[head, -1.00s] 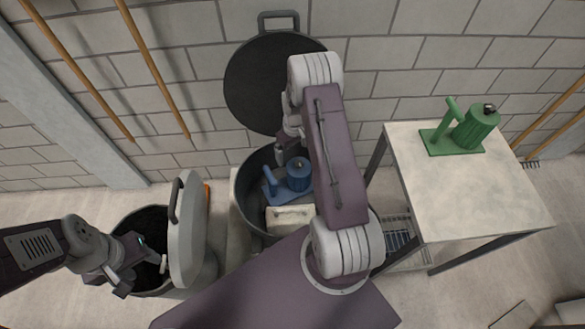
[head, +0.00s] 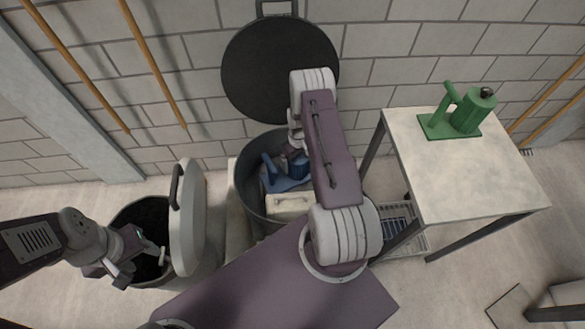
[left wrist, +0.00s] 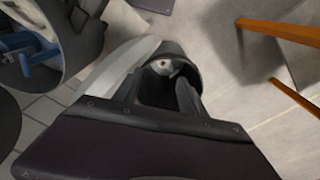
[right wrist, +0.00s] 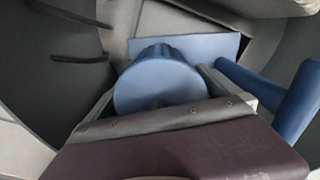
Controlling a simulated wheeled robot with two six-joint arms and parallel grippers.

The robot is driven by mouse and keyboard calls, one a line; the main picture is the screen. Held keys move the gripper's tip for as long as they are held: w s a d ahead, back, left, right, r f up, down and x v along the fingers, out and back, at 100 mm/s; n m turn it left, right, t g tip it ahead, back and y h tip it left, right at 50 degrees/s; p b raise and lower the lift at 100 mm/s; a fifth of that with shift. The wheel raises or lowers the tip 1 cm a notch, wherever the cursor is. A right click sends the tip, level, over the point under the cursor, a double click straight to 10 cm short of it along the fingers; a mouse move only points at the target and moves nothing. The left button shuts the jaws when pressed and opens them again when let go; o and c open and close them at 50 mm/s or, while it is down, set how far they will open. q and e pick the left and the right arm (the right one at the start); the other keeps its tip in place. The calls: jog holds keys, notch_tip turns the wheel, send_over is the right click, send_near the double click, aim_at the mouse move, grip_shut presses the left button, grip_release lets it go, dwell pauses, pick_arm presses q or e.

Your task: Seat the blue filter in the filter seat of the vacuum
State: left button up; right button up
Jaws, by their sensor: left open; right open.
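The blue filter (head: 299,170), a ribbed cylinder beside an upright handle on a flat plate, is inside the dark round drum (head: 244,190). My right gripper (head: 296,150) reaches down into the drum at its top. In the right wrist view the filter's round end (right wrist: 160,88) lies between my open fingers; contact cannot be told. My left gripper (head: 138,258) is open over a smaller dark bin (head: 122,217). The left wrist view shows its fingers (left wrist: 165,88) above the bin's mouth, with a small pale thing (left wrist: 163,67) inside. I cannot identify the filter seat.
A pale block (head: 287,204) sits in the drum in front of the filter. The drum's black round lid (head: 280,75) stands against the wall. A grey lid (head: 188,220) stands at the small bin. A green filter-like part (head: 465,115) stands on the table (head: 465,175) at right.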

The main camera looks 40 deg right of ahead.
jog(key=shift+a+r, duration=0.1)
jog(key=c, duration=2)
